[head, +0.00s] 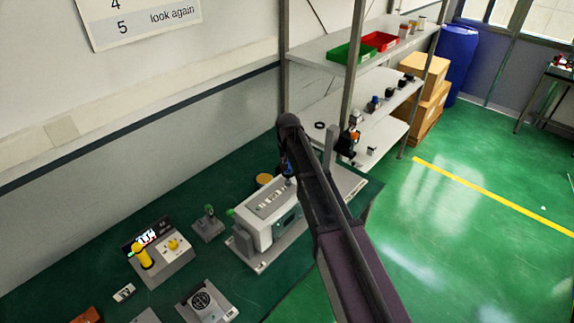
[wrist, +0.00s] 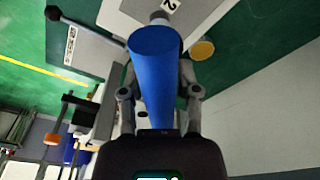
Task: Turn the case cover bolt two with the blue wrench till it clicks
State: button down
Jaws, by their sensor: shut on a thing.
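My gripper (wrist: 158,62) is shut on the blue wrench (wrist: 155,85), whose thick blue body fills the space between the fingers in the wrist view. The wrench's grey end (wrist: 158,18) points at the pale case surface beside a label "2" (wrist: 171,5). The bolt itself is hidden, so I cannot tell whether the wrench is seated on it. In the head view the grey case (head: 262,212) stands on the green bench. A small blue part of the wrench (head: 287,169) shows above the case's far end; my arm hides most of the gripper.
A round tan disc (wrist: 202,50) lies close beside the gripper. A black-knobbed lever (wrist: 54,14) sticks out at the upper left. A yellow-handled control box (head: 158,254) and a small grey stand (head: 208,224) are left of the case. Shelves (head: 345,45) rise behind my arm.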

dwell(0.6)
jog(key=shift+n+y, duration=0.3)
jog(key=shift+n, duration=1.8)
jog(key=shift+n, duration=2.3)
